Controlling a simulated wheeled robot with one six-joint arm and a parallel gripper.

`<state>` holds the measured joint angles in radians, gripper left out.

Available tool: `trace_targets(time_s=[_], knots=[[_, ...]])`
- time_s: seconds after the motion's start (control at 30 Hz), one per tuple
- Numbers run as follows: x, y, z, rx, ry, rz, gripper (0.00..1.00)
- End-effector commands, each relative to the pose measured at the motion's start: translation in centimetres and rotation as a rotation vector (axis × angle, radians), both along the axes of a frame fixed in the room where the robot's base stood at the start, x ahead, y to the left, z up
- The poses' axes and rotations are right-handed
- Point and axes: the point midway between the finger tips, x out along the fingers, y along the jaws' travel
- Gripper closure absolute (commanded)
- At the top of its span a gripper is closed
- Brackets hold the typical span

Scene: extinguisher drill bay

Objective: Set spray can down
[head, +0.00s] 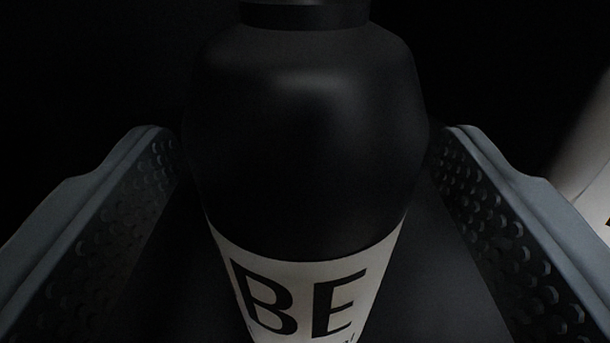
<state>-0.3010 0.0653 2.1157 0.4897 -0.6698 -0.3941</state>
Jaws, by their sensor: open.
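A dark spray can (306,150) with a rounded shoulder fills the middle of the head view. It looks upright and carries a pale label with the large letters "BE". Its top is cut off by the upper edge of the picture and its base is out of view. My gripper (310,145) is open, with one grey, studded finger on each side of the can. The can stands between the fingers. Gaps show beside its lower part; near the fingertips the dark makes it hard to tell whether they touch.
A pale, light-coloured object (590,150) shows partly at the right edge, just beyond the right finger. The background is almost black, so the surface below and the free room around cannot be made out.

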Motion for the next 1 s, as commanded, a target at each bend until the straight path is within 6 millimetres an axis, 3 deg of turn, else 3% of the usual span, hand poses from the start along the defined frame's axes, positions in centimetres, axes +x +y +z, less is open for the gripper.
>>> trace_targets(time_s=[0.3, 0.5, 1.0], knots=[[-5.8, 0.0, 0.1, 0.000, -0.002, 0.002, 0.25], [-8.2, 0.0, 0.0, 0.000, 0.000, 0.001, 0.25], [-9.3, -0.2, 0.2, 0.001, -0.002, 0.002, 0.25]])
